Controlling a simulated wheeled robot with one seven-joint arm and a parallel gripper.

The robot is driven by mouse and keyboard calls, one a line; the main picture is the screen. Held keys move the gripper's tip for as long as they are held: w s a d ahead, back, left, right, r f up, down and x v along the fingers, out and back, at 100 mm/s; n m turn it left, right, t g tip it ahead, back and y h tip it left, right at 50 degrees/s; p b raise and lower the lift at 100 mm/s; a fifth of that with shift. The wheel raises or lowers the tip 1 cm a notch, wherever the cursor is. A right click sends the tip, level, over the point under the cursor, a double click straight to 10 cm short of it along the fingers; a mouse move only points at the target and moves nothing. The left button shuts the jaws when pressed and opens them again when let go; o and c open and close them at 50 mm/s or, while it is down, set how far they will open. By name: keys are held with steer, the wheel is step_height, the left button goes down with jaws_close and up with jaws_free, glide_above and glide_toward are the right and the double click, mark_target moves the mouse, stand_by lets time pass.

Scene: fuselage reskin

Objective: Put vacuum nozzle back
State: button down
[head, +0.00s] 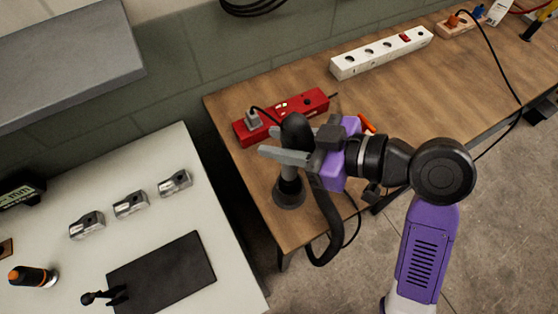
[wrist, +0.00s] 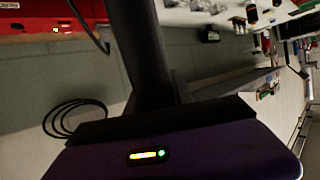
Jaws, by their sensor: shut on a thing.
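The vacuum nozzle (head: 289,189) is a dark grey upright tube with a round flared foot and a black hose that bends over at its top. It stands at, or just above, the left end of the wooden bench; I cannot tell whether the foot touches the wood. My gripper (head: 284,150) is shut on the nozzle's upper part, with a grey finger on either side. In the wrist view the dark tube (wrist: 140,50) runs up from between the fingers. The hose (head: 328,220) loops down past the bench's front edge. No holder for the nozzle is clearly visible.
A red power strip (head: 315,100) with a plug lies just behind the nozzle. A white power strip (head: 383,52) lies farther right on the wooden bench (head: 440,95). A pale table (head: 60,190) at left bears metal blocks and a dark mat (head: 165,275). The bench's middle is clear.

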step_height(320, 180, down, 8)
stand_by(0.5)
steer(key=shift+f, duration=0.25)
steer(key=c, duration=1)
jaws_free()
steer(key=shift+r, duration=0.15)
steer(key=b+v, duration=0.1)
steer(key=v, duration=1.1)
